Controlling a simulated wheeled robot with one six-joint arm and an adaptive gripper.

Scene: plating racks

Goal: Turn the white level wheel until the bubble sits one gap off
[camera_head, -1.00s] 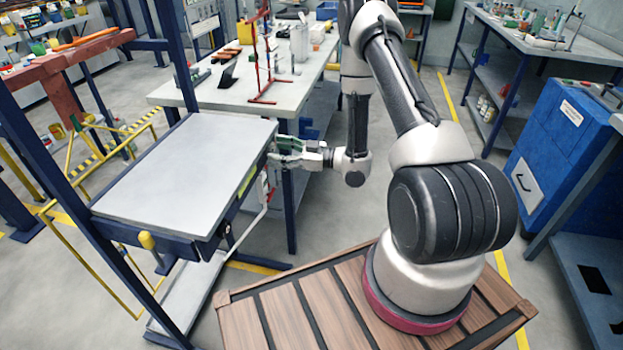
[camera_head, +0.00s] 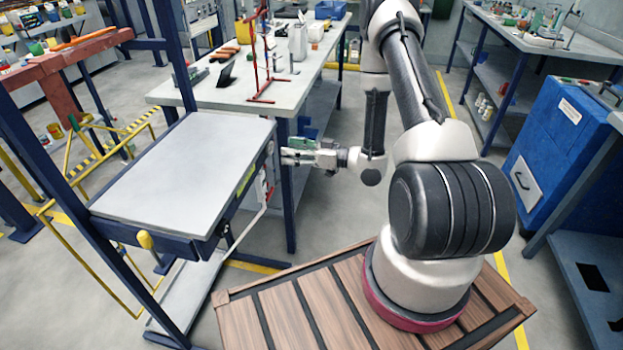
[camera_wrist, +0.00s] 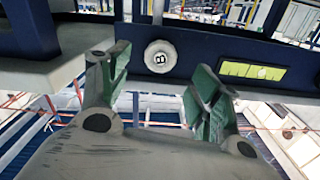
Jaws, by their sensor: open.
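The white level wheel (camera_wrist: 160,56) is a round knob with a dark marked centre on the dark blue edge of a grey-topped table (camera_head: 185,165). In the wrist view it lies ahead, between and just beyond my fingers. The yellow-green level vial (camera_wrist: 252,71) is right of the wheel, with dark lines across it; the bubble is too small to place.
A blue table leg (camera_head: 289,200) stands close to my gripper. A workbench (camera_head: 235,90) with a red stand (camera_head: 268,85) is behind it.

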